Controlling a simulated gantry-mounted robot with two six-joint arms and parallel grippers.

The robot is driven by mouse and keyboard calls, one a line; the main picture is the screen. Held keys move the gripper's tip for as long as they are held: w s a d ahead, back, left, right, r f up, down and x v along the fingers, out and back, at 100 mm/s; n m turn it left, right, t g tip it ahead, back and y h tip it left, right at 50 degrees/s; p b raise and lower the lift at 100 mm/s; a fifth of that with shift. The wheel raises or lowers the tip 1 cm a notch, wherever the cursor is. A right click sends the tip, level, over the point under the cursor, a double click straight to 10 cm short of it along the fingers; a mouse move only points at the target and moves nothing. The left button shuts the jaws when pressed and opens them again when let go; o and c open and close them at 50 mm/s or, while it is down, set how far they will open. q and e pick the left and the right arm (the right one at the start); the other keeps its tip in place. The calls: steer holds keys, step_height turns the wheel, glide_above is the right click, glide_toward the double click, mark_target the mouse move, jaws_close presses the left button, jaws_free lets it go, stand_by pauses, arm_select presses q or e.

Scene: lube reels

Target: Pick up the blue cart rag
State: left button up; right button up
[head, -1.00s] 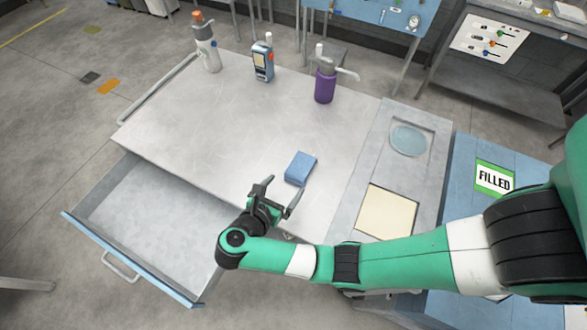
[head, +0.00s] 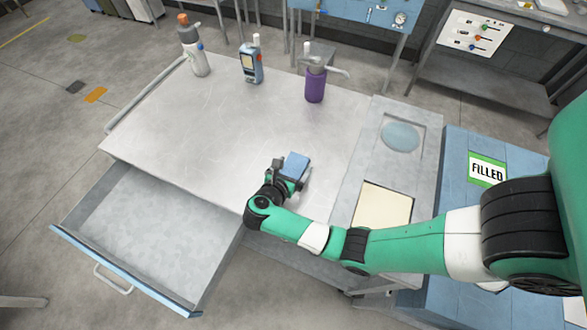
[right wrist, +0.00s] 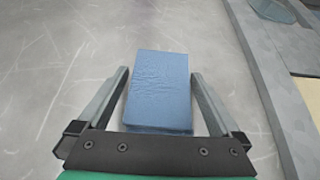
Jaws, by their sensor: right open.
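The blue cart rag (head: 295,165) is a folded blue block lying on the grey cart top. In the right wrist view the rag (right wrist: 158,90) lies between the two fingers. My right gripper (head: 289,176) is open around the rag's near part, and in the right wrist view the gripper (right wrist: 160,92) shows a gap on each side of the rag. The rag's near end is hidden by the gripper in the head view. My left gripper is not in view.
The cart top (head: 220,110) is mostly clear. A white bottle (head: 198,58), a blue handheld device (head: 252,66) and a purple bottle (head: 315,84) stand at the back. An open empty drawer (head: 150,230) is at the left front. A recessed side panel (head: 371,170) lies right of the rag.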

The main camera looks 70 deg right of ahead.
mark_target(293, 168)
steer(key=c, duration=1.2)
steer(key=shift+o, duration=0.2)
steer(key=r+p, duration=0.1)
steer(key=r, duration=0.3)
steer(key=shift+a+p, duration=0.2)
steer(key=shift+p, duration=0.15)
steer(key=s+a+r+p, duration=0.8)
steer(key=a+p, duration=0.3)
steer(key=p, duration=0.4)
steer(key=shift+r, duration=0.5)
